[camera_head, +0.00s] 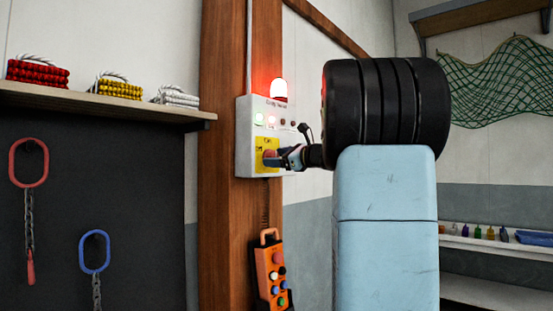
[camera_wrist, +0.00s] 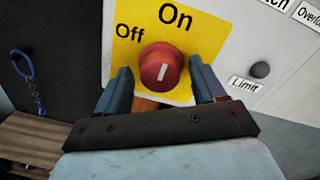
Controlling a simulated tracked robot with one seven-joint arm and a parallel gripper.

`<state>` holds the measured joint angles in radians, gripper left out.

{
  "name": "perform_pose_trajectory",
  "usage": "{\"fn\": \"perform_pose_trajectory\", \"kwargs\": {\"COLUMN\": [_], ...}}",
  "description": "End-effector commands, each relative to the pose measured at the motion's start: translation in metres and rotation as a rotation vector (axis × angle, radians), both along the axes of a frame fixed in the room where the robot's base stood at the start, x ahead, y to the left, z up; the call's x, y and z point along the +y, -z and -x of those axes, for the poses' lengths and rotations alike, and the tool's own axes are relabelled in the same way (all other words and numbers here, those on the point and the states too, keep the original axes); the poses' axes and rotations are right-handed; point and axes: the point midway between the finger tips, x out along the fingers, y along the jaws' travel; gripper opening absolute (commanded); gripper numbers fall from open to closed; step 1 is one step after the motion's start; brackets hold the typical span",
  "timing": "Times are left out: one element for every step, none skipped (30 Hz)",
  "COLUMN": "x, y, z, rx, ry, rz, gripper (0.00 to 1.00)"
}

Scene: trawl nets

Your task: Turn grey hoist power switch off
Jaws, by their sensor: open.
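The pale grey hoist box (camera_head: 244,145) is fixed to a wooden post. Its power switch is a red round knob (camera_wrist: 153,60) on a yellow plate (camera_wrist: 208,32) marked On and Off. The knob's white line points up towards On, not towards Off at its upper left. My gripper (camera_wrist: 162,80) is open, with one blue finger on each side of the knob. Small gaps seem to show, and contact cannot be told. In the head view my gripper (camera_head: 276,159) is at the box front and partly hides the knob.
An orange pendant control (camera_head: 270,272) hangs below. A shelf (camera_head: 110,106) with rope bundles is at left.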

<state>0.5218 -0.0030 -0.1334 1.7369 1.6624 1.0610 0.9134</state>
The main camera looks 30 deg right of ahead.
Motion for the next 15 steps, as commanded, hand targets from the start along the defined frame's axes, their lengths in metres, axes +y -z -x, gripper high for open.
{"fn": "perform_pose_trajectory", "kwargs": {"x": [-0.0002,-0.0002,-0.0002,-0.0004,-0.0004,-0.0004,-0.0004,-0.0004,-0.0004,-0.0004,-0.0004,-0.0004,-0.0004,-0.0004,-0.0004], "y": [0.0000,0.0000,0.0000,0.0000,0.0000,0.0000,0.0000,0.0000,0.0000,0.0000,0.0000,0.0001,0.0001,0.0001,0.0003], "z": [0.0001,0.0002,0.0003,0.0003,0.0003,0.0004,0.0004,0.0004,0.0005,0.0005,0.0005,0.0005,0.0005,0.0005,0.0005], "rx": [0.000,0.000,0.000,0.000,0.000,0.000,0.000,0.000,0.000,0.000,0.000,0.000,0.000,0.000,0.000], "ry": [0.000,0.000,0.000,0.000,0.000,0.000,0.000,0.000,0.001,0.000,0.000,0.000,0.000,0.000,0.000], "rz": [0.000,0.000,0.000,0.000,0.000,0.000,0.000,0.000,0.000,0.000,0.000,0.000,0.000,0.000,0.000], "gripper": [0.67,0.64,0.60,0.57,0.54,0.50,0.47,0.45,0.41,0.38,0.35,0.31,0.28,0.25,0.22]}}
